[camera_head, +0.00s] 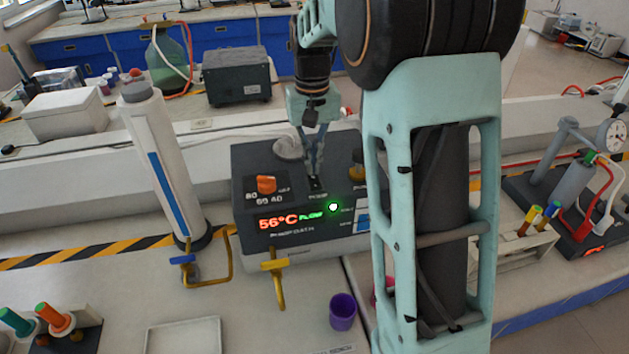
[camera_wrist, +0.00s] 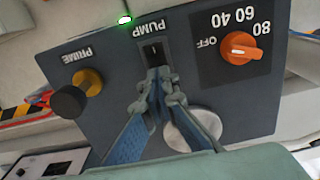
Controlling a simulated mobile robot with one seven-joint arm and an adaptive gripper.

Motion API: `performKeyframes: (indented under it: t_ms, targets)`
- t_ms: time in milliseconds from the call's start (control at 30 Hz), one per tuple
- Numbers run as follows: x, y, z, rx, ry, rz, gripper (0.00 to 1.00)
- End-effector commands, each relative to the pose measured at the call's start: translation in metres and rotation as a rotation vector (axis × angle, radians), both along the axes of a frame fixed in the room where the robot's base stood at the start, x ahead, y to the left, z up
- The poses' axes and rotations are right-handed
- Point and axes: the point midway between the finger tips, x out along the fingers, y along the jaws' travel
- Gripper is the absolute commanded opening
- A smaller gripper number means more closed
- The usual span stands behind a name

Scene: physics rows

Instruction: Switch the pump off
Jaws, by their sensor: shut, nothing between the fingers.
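The pump unit (camera_head: 300,242) is a dark grey box on the bench. Its front display (camera_head: 290,220) reads 56°C in red and a green word like FLOW, and a round green light (camera_head: 333,207) is lit; it also glows in the wrist view (camera_wrist: 125,19). A black rocker switch (camera_wrist: 153,50) labelled PUMP is on the top panel. Its exact tilt is hard to tell. My gripper (camera_wrist: 158,74) is shut and empty, its tips right at the near edge of the switch; I cannot tell whether they touch. In the head view, my gripper (camera_head: 315,178) points down at the panel.
On the same panel, an orange dial (camera_wrist: 240,48) marked OFF, 40, 60, 80 sits to one side of the switch, and a brass PRIME knob (camera_wrist: 88,82) with a black part to the other. A white column (camera_head: 160,165) stands left of the unit. A purple cup (camera_head: 343,312) stands in front.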

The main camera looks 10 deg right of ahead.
Motion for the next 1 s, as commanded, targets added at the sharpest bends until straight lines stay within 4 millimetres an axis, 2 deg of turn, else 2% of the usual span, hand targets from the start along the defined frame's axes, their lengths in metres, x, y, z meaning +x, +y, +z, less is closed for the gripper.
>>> performKeyframes:
  t_ms: [1000]
  targets:
    - [0.000,0.000,-0.016,0.000,0.001,0.000,0.00]
